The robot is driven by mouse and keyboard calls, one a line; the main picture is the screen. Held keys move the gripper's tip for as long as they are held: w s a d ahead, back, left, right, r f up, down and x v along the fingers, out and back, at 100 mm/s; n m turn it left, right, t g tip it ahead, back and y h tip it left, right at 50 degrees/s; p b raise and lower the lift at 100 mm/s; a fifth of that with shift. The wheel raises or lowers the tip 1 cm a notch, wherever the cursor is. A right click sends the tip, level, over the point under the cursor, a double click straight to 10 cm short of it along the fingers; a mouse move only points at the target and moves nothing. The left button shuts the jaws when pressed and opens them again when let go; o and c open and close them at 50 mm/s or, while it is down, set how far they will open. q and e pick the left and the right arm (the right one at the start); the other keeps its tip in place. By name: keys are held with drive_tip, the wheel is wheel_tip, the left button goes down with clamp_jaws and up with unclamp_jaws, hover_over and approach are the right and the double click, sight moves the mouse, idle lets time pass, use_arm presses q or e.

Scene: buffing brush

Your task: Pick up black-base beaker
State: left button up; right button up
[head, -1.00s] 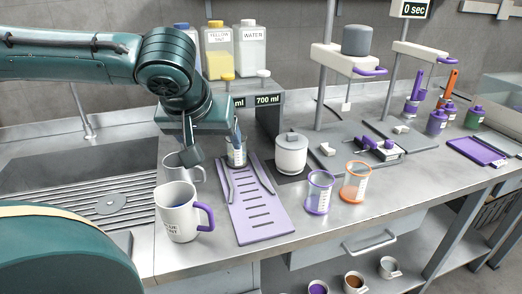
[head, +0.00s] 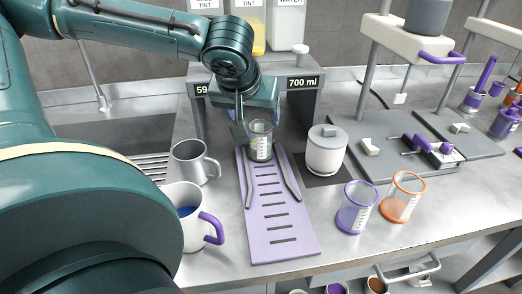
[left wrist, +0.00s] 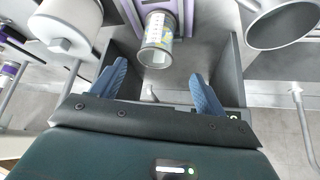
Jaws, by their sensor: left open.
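The black-base beaker (head: 261,143) is clear with markings and stands upright at the far end of the purple slotted tray (head: 283,232). In the left wrist view the beaker (left wrist: 157,42) shows ahead of the fingers, roughly centred between them. My left gripper (head: 247,118) is right at the beaker's far left side in the head view, and part of it is hidden. In the left wrist view the left gripper (left wrist: 157,82) is open, with its two blue fingers apart and nothing between them. My right gripper is not in view.
A grey metal mug (head: 192,162) and a purple-handled mug (head: 196,232) stand left of the tray. A white grey-lidded container (head: 326,152), a purple beaker (head: 356,208) and an orange beaker (head: 403,197) stand right. A dispenser stand (head: 304,82) is behind.

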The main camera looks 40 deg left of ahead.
sight(259, 125)
use_arm(q)
drive_tip(key=shift+w+x, duration=0.15)
drive_tip(key=shift+x, duration=1.7)
drive_tip(key=shift+w+x, duration=0.2)
drive_tip(key=shift+x, duration=1.65)
drive_tip(key=shift+d+r, duration=0.15)
drive_tip(key=shift+d, duration=0.05)
drive_tip(key=shift+c, duration=0.4)
drive_tip(key=c, duration=1.4)
drive_tip(key=shift+r, duration=0.15)
